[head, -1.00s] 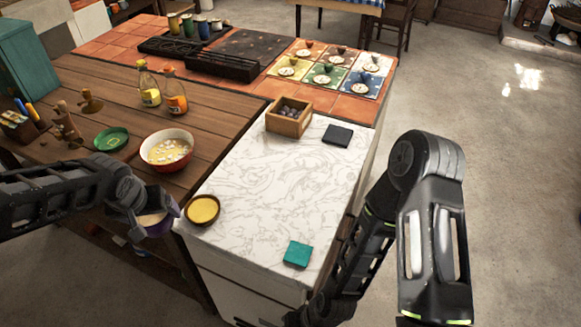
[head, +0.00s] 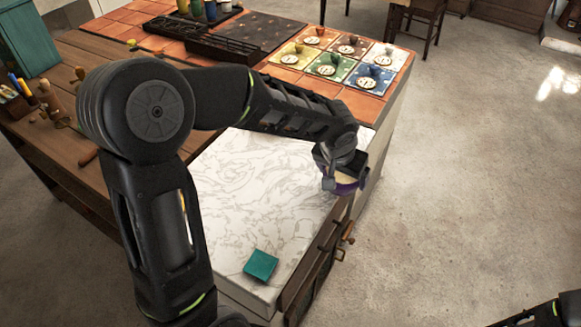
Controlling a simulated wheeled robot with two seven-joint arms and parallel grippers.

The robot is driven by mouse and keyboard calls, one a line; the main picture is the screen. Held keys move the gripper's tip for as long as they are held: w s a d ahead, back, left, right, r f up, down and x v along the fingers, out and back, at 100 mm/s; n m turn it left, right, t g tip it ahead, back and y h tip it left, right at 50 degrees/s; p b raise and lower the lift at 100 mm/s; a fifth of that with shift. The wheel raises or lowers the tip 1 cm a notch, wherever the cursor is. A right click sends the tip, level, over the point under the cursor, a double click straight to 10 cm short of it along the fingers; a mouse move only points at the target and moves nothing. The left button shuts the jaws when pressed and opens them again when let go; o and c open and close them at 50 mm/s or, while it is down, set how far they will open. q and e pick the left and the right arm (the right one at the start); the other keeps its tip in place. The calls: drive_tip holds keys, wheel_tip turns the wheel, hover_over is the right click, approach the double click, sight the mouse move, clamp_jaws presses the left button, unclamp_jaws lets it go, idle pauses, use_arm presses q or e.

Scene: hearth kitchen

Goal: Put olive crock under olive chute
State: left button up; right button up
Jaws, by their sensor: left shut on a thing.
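My left gripper (head: 340,165) is shut on a small purple bowl (head: 346,187) with pale contents. It holds the bowl near the right edge of the white marble worktop (head: 240,180). Several small coloured crocks (head: 211,11) stand at the top edge, partly cut off; I cannot tell for certain which is olive. No chute can be made out. My right gripper is out of view; only part of my right arm shows at the bottom right.
A teal square (head: 261,265) lies on the worktop's front. Coloured place tiles with cups and plates (head: 326,65) lie on the orange tiles behind. A dark rack (head: 213,45) stands left of them. The floor at right is clear.

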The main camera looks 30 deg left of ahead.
use_arm(q)
drive_tip(key=shift+a+r, duration=0.1)
drive_tip(key=s+a+r+n+p, duration=0.1)
drive_tip(key=a+r, duration=0.1)
drive_tip(key=a, duration=0.4)
drive_tip(key=s+a+r+n+y+p, duration=0.1)
drive_tip(key=a+r+n+p, duration=0.1)
drive_tip(key=a, duration=0.5)
drive_tip(key=s+a+r+n+p, duration=0.1)
drive_tip(key=a+r, duration=0.2)
drive_tip(key=a, duration=0.3)
drive_tip(key=shift+s+a+r+n+y+p, duration=0.25)
drive_tip(key=shift+a+n+y+p, duration=0.05)
drive_tip(key=shift+n+y, duration=0.1)
wheel_tip(320, 180, down, 6)
drive_tip(key=shift+r, duration=0.25)
drive_tip(key=shift+f, duration=0.4)
drive_tip(key=shift+f, duration=1.85)
